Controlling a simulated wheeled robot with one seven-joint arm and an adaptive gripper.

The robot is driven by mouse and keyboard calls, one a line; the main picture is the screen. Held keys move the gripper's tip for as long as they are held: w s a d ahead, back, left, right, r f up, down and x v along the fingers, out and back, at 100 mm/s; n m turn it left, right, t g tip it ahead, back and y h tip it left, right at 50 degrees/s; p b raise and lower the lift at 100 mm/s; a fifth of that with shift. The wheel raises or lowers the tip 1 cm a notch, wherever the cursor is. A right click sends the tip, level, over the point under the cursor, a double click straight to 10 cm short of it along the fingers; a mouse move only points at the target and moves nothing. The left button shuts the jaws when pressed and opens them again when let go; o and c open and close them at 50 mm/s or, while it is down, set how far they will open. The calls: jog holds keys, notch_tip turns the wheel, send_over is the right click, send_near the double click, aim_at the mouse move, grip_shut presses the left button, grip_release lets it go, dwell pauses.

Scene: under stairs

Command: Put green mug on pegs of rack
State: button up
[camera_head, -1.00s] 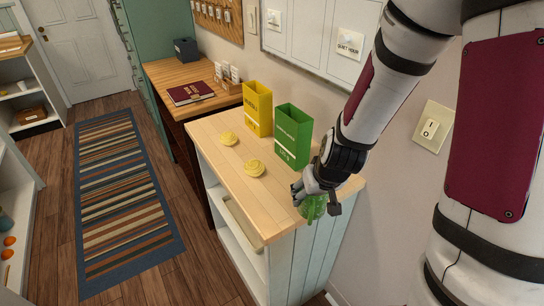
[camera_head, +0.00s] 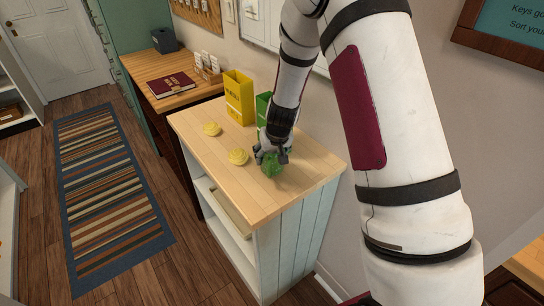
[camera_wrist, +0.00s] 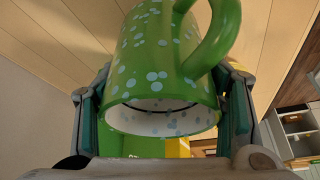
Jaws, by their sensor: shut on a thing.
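The green mug (camera_head: 271,165) is held by my gripper (camera_head: 270,152) over the pale wooden top of the cabinet. I cannot tell whether the mug touches that top. The wrist view shows the green mug (camera_wrist: 165,65) with pale dots between the two fingers of my gripper (camera_wrist: 165,112). Its white-lined mouth faces the lower part of that picture and its handle sticks out at the upper right. A tan board (camera_head: 196,12) with small white tags hangs on the wall at the top; I cannot tell if it is the rack.
A yellow box (camera_head: 239,97) and a partly hidden green box (camera_head: 263,106) stand at the back of the cabinet top (camera_head: 285,190). A dark red book (camera_head: 172,84) lies on the desk beyond. The cabinet's front right top is bare.

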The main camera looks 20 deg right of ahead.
jog(key=shift+f, duration=0.6)
jog(key=shift+f, duration=0.15)
jog(key=o, duration=1.7)
jog(key=shift+o, duration=1.3)
